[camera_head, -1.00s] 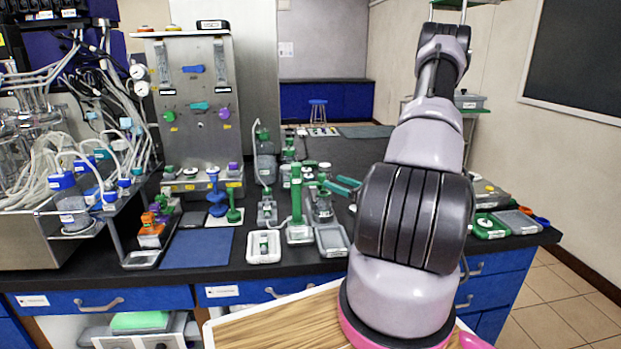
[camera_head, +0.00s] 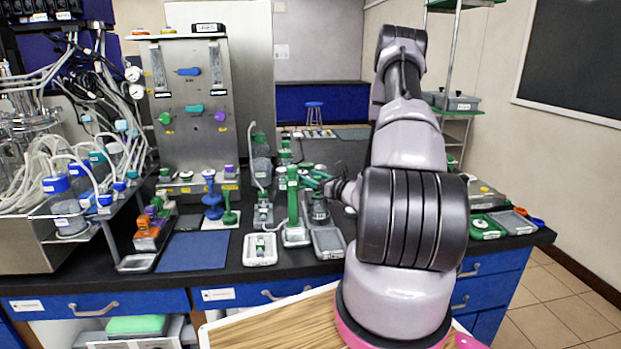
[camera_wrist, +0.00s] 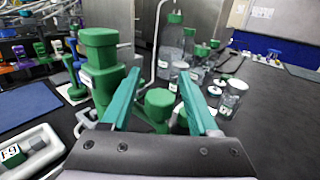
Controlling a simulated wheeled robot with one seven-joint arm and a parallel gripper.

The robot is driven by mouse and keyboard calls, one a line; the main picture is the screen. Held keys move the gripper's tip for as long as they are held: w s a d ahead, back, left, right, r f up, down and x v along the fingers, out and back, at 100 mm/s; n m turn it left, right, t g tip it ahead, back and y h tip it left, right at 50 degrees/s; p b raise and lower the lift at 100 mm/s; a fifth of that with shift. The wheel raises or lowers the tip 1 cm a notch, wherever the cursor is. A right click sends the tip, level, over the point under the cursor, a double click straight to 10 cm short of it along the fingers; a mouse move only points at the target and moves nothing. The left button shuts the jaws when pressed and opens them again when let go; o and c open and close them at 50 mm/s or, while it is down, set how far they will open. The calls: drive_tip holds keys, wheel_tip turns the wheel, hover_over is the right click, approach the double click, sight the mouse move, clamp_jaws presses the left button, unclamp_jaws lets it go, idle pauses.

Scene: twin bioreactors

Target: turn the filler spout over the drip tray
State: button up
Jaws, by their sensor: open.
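The filler is a tall green post (camera_head: 293,200) on a white base, at the bench's front middle. In the wrist view its stepped green column (camera_wrist: 100,65) stands just left of my gripper. A round green top (camera_wrist: 158,100) shows between my fingers; I cannot tell whether it is the spout or a bottle cap. My gripper (camera_wrist: 158,75) is open, its two teal fingers spread on either side of that top, with no clear contact visible. In the head view my gripper (camera_head: 316,180) is right of the post. A grey tray (camera_head: 328,255), likely the drip tray, lies right of the filler base.
A white tray (camera_head: 260,262) with a small labelled item lies left of the filler. Capped bottles (camera_wrist: 172,50) stand beyond my fingers. A blue mat (camera_head: 195,252) and blue and green stands (camera_head: 212,198) are further left. Dark bench (camera_wrist: 275,110) is clear at the wrist view's right.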

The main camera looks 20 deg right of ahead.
clamp_jaws()
idle(1.4)
